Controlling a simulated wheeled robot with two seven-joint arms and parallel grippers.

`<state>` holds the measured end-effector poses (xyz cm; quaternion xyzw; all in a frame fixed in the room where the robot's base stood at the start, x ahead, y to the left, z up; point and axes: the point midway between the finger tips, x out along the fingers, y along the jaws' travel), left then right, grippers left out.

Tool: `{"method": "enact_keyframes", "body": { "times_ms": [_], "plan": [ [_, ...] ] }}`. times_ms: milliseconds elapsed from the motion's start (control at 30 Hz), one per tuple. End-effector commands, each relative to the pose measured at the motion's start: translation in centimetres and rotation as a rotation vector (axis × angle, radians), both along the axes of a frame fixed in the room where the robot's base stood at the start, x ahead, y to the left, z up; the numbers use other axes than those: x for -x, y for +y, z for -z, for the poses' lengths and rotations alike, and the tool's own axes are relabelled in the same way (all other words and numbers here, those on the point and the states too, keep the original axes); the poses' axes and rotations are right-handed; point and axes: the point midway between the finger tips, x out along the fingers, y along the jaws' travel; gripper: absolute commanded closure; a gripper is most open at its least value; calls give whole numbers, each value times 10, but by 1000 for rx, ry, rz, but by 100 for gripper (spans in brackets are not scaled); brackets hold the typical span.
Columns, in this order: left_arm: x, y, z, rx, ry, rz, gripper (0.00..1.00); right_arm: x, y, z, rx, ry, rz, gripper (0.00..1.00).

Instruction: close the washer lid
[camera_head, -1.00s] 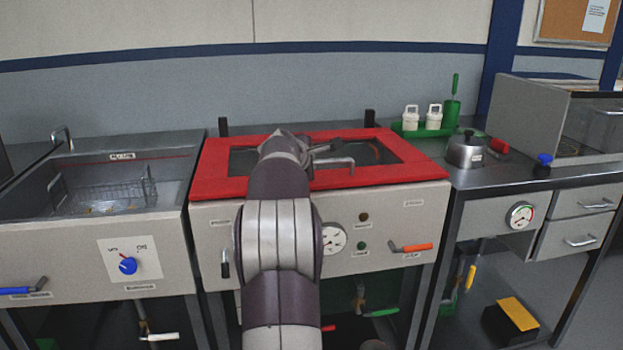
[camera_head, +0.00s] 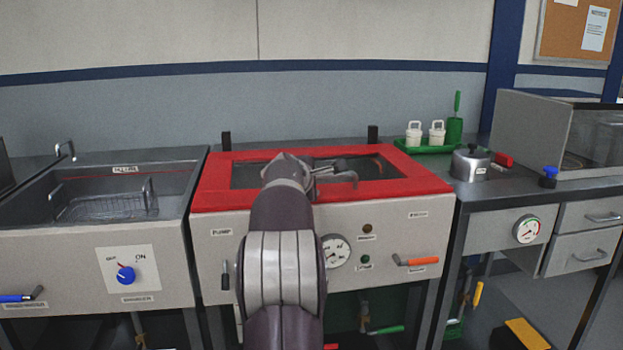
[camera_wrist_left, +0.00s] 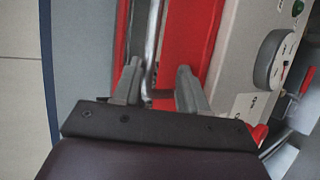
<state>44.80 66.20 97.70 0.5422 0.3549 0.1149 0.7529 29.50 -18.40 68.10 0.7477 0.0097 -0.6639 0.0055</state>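The washer (camera_head: 300,233) is a light grey box in the middle of the head view. Its red-framed lid (camera_head: 232,201) with a dark window lies down over the top; I cannot tell whether it is fully flush. My left gripper (camera_head: 325,172) is over the front part of the lid, at its handle. In the left wrist view, the gripper (camera_wrist_left: 160,88) has its fingers apart, and a silver handle bar (camera_wrist_left: 152,45) runs between them, nearer one finger. The red frame (camera_wrist_left: 188,40) shows behind. My right gripper is not in view.
A sink unit (camera_head: 80,240) with a wire basket (camera_head: 105,207) stands at left. At right, a bench holds a metal kettle-like pot (camera_head: 470,163), a green tray (camera_head: 430,149) with white containers, and a grey box (camera_head: 530,130). An orange-handled lever (camera_head: 415,261) sticks out of the washer front.

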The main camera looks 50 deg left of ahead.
Motion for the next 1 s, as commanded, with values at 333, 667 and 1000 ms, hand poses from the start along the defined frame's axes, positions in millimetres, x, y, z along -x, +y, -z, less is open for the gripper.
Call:
{"method": "enact_keyframes", "body": {
  "times_ms": [333, 667, 1000],
  "plan": [
    [20, -15, -4, 11, 8, 0, 60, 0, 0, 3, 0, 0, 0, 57],
    [79, -62, -43, 1, 2, -1, 60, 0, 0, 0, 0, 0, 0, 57],
    [93, -74, -52, 0, 2, 0, 60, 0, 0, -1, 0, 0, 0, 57]
  ]
}}
